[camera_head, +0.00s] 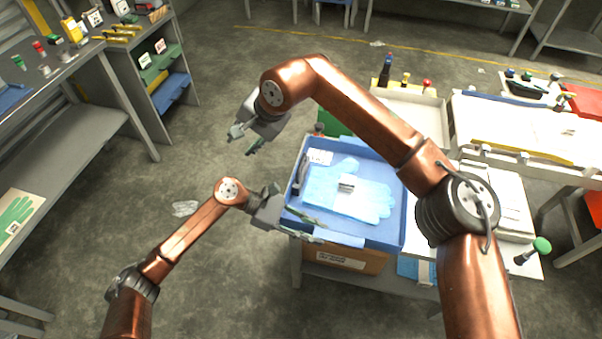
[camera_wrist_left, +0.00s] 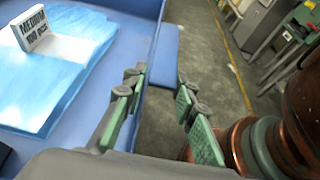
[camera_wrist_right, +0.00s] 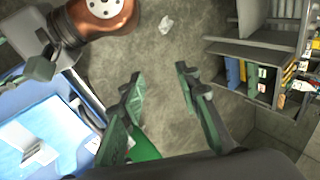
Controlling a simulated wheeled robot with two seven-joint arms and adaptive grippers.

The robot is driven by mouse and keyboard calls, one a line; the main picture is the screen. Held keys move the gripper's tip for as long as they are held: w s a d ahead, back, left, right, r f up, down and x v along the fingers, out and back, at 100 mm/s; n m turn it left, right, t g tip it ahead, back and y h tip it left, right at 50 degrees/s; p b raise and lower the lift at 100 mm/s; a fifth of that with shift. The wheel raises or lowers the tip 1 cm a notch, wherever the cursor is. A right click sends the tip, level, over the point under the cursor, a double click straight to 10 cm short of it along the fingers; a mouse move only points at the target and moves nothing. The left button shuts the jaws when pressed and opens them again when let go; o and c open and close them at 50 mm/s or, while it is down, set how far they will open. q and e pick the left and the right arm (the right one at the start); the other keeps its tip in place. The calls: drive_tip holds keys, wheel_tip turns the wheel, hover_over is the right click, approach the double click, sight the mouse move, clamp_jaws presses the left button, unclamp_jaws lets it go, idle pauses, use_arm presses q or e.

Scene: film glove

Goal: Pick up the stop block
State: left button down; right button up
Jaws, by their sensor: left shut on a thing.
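My left gripper (camera_head: 320,231) is at the near left corner of the blue tray (camera_head: 398,215). In the left wrist view its fingers (camera_wrist_left: 158,82) are shut on a narrow blue block-like piece (camera_wrist_left: 165,50) beside the tray wall. I cannot tell for sure that this is the stop block, and its lower part is not clear. My right gripper (camera_head: 245,142) is open and empty above the floor, left of the tray's far corner. In the right wrist view bare floor shows between its fingers (camera_wrist_right: 157,82).
Light blue gloves (camera_head: 325,186) and a small white label block (camera_head: 347,184) lie in the tray. A cardboard box (camera_head: 345,262) is beneath it. A workbench with trays and bottles stands right. Shelves (camera_head: 165,65) stand left. My right arm crosses above the tray.

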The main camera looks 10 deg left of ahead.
drive_tip(key=w+d+f+n+t+h, duration=0.1)
drive_tip(key=w+d+f+h, duration=0.15)
drive_tip(key=d, duration=0.35)
drive_tip(key=w+d+f+n+t+h, duration=0.1)
drive_tip(key=w+d+f+h, duration=0.1)
drive_tip(key=w+d+h, duration=0.3)
drive_tip(key=y, duration=0.1)
approach(301, 162)
drive_tip(key=shift+d+f, duration=0.15)
drive_tip(key=shift+f, duration=0.75)
drive_tip(key=shift+w+x, duration=0.15)
drive_tip(key=shift+x, duration=1.45)
drive_tip(key=shift+w+x, duration=0.1)
drive_tip(key=shift+x, duration=1.55)
drive_tip(key=shift+r, duration=0.1)
drive_tip(key=shift+c, duration=0.4)
clamp_jaws()
drive_tip(key=shift+r+t, duration=0.1)
drive_tip(key=shift+t, duration=0.2)
